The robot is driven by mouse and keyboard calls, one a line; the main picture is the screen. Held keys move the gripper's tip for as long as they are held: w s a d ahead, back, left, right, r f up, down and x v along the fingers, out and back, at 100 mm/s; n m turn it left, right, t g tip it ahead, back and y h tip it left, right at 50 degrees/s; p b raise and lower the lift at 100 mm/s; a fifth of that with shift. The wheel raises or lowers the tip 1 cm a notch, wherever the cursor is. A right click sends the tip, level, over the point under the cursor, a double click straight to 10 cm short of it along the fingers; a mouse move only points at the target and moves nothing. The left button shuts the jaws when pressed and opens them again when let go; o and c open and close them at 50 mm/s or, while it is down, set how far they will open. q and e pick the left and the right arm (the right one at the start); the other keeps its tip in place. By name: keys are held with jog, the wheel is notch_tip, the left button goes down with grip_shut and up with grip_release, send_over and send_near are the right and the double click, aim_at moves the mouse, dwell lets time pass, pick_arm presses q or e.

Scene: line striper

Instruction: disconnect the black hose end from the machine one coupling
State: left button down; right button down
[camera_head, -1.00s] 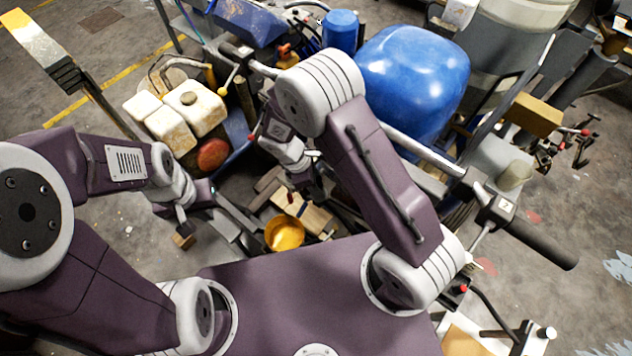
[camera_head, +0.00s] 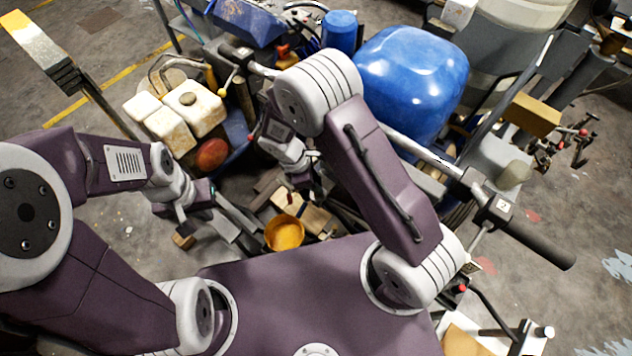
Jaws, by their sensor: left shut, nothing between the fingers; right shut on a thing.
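My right gripper (camera_head: 312,186) points down into the cluttered middle of the machine, below its wrist. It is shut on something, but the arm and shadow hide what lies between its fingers. My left gripper (camera_head: 183,218) is shut and empty, low on the left over the machine's near-left side. I cannot make out the black hose end or the machine one coupling; dark parts crowd around the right gripper.
A yellow cup (camera_head: 284,233) stands just below the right gripper. A blue tank (camera_head: 412,82) and stained white containers (camera_head: 186,108) stand behind. A black handlebar grip (camera_head: 540,243) juts out at right. Open floor lies at far left.

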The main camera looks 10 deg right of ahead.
aim_at(319, 178)
jog(key=shift+r+p, duration=0.5)
jog(key=shift+r, duration=0.05)
jog(key=shift+r+p, duration=1.9)
jog(key=shift+r, duration=0.1)
